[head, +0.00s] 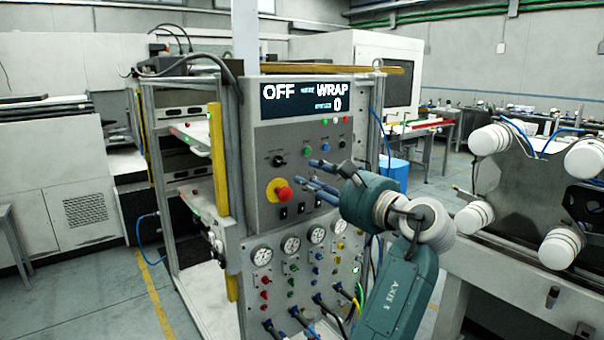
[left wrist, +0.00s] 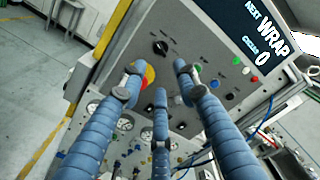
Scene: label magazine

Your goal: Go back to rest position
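My left gripper (head: 318,178) is in front of the grey control panel (head: 262,140), its blue fingers pointing at the panel face. In the left wrist view its three fingers (left wrist: 160,80) are spread apart with nothing between them. The red emergency button on a yellow base (head: 283,192) is left of the fingers in the head view. In the left wrist view a finger partly covers its yellow base (left wrist: 149,75). Whether any finger touches the panel cannot be told. My right gripper is not in view.
The panel's display (head: 308,96) reads "OFF", "WRAP" and "0". Gauges (head: 290,245), knobs and cables fill the lower panel. A machine with white rollers (head: 490,139) stands at the right. Open floor (head: 100,290) lies at the left.

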